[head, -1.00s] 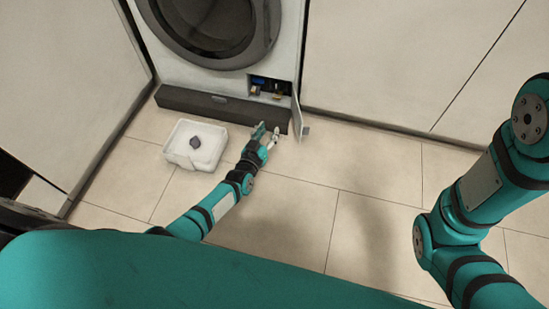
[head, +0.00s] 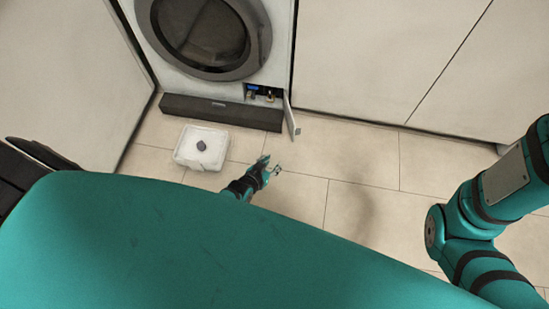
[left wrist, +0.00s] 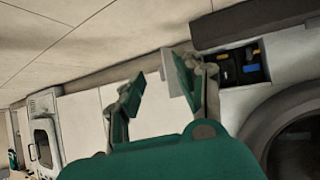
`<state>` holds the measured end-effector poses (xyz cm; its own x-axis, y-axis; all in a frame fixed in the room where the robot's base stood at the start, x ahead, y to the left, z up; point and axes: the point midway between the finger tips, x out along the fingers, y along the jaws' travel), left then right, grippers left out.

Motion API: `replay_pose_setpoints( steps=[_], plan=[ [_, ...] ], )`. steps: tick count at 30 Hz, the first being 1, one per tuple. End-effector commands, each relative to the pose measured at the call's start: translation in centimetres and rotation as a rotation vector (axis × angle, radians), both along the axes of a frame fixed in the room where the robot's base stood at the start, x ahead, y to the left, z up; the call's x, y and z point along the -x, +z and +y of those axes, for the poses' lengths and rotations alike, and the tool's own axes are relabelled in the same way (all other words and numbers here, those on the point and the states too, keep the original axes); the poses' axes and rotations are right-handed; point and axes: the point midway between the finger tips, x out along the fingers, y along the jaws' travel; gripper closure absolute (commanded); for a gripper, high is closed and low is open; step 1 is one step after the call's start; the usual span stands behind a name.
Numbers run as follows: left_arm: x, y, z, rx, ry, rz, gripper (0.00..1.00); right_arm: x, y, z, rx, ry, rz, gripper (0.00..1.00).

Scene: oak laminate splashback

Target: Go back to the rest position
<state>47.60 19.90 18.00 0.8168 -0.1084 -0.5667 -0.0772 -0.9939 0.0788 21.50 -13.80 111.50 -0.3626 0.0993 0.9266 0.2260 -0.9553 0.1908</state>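My left gripper (head: 270,167) is above the floor in front of the washing machine (head: 212,92). Its two fingers stand apart with nothing between them, as the left wrist view also shows (left wrist: 160,90). It is clear of the open service flap (head: 292,117) at the machine's lower right. The small compartment (head: 263,93) behind the flap shows blue, dark and yellow parts, which also appear in the left wrist view (left wrist: 243,66). My right arm enters at the right of the head view, but its gripper is out of the picture.
A white tray (head: 183,158) with a dark round piece (head: 201,146) in it stands on the floor left of my left gripper. A dark plinth panel (head: 220,111) lies along the machine's base. White cabinet fronts (head: 385,60) run to the right. The tiled floor right of the gripper is clear.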

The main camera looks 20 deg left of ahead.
Motion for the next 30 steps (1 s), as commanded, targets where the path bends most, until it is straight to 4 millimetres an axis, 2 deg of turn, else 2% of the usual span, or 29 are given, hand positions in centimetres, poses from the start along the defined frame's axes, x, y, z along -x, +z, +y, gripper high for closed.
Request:
replay_pose_setpoints(
  steps=[1, 3, 23, 26, 29, 30],
  plan=[
    [0.4, 0.4, 0.0, -0.002, -0.002, 0.011, 0.64, 0.0, 0.7, 0.0, 0.000, 0.000, 0.000, 1.00],
    [0.8, 0.3, 0.0, -0.005, -0.004, 0.019, 0.64, 0.0, 0.9, 0.0, 0.000, 0.000, 0.000, 1.00],
    [0.8, 0.3, -0.1, -0.004, -0.006, 0.018, 0.64, -0.2, 0.8, 0.0, 0.001, -0.001, 0.007, 1.00],
    [-0.2, 2.1, -0.9, 0.006, -0.017, -0.028, 0.64, -1.7, 0.1, 0.1, 0.005, -0.006, 0.062, 1.00],
    [-1.9, 6.6, -2.6, 0.027, -0.043, -0.134, 0.64, -4.9, -1.8, 0.2, 0.014, -0.020, 0.183, 1.00],
    [-2.7, 9.0, -3.4, 0.036, -0.056, -0.190, 0.64, -6.5, -2.9, 0.2, 0.020, -0.027, 0.247, 1.00]
  ],
)
